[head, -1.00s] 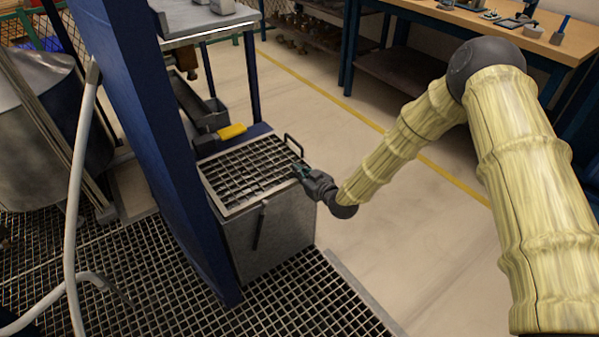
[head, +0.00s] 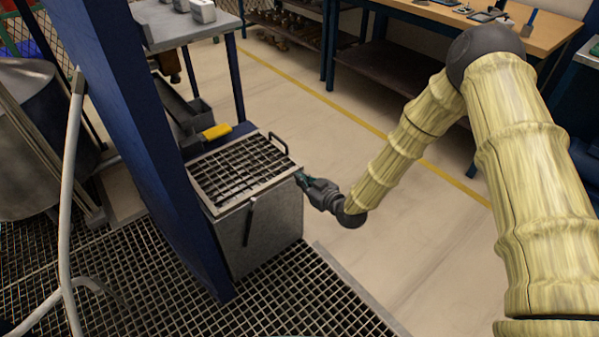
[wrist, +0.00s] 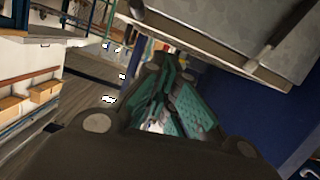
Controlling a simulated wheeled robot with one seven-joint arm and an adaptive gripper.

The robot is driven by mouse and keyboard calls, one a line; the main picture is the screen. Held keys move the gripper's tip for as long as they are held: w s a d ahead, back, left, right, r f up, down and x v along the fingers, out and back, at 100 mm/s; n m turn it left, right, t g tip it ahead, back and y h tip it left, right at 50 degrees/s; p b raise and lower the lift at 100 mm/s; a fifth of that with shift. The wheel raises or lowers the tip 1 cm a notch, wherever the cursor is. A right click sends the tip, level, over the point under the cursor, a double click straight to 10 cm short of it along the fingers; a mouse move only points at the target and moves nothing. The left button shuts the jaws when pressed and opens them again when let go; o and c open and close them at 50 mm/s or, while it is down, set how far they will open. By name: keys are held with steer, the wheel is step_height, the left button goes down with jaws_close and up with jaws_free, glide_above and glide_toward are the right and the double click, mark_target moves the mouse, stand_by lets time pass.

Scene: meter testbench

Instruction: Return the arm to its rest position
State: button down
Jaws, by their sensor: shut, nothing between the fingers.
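My gripper (head: 301,179) is at the end of my outstretched arm, low beside the right side of the grey metal box with a grate top (head: 252,232). Its fingers are shut and hold nothing. In the wrist view the teal finger pads (wrist: 172,100) come together in the middle of the picture, and the box's side (wrist: 225,30) fills the upper right. The fingertips look very close to the box's right edge; I cannot tell whether they touch it. My arm runs from the right of the head view, bent at the dark elbow joint.
A blue post (head: 150,150) stands left of the box. A yellow-handled item (head: 217,131) lies behind it. A grey table (head: 175,28) and a wooden workbench (head: 440,12) stand at the back. The floor (head: 300,110) between the box and the workbench is clear.

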steer(key=s+d+f+m+g+h, duration=0.2)
steer(key=s+d+f, duration=0.3)
steer(key=s+f, duration=0.3)
steer(key=s+d+f+m+g+h, duration=0.25)
steer(key=s+d+f, duration=0.35)
steer(key=s, duration=0.4)
steer(key=s+d+f+m+g+h, duration=0.15)
steer(key=s+d, duration=0.35)
steer(key=s, duration=0.5)
steer(key=s+d+m+g+h, duration=0.25)
steer(key=s+d, duration=0.25)
steer(key=s, duration=0.5)
steer(key=s+d+f+m+g+h, duration=0.1)
steer(key=s+d+m+g+h, duration=0.3)
steer(key=s, duration=0.6)
step_height(320, 180, up, 21)
steer(key=n+t+y+p, duration=0.1)
steer(key=n+y+p, duration=0.1)
steer(key=p, duration=1.9)
steer(key=shift+w+d+r+n, duration=0.2)
steer(key=shift+w+d+n, duration=0.15)
steer(key=shift+w+d, duration=0.05)
steer(key=shift+y, duration=0.25)
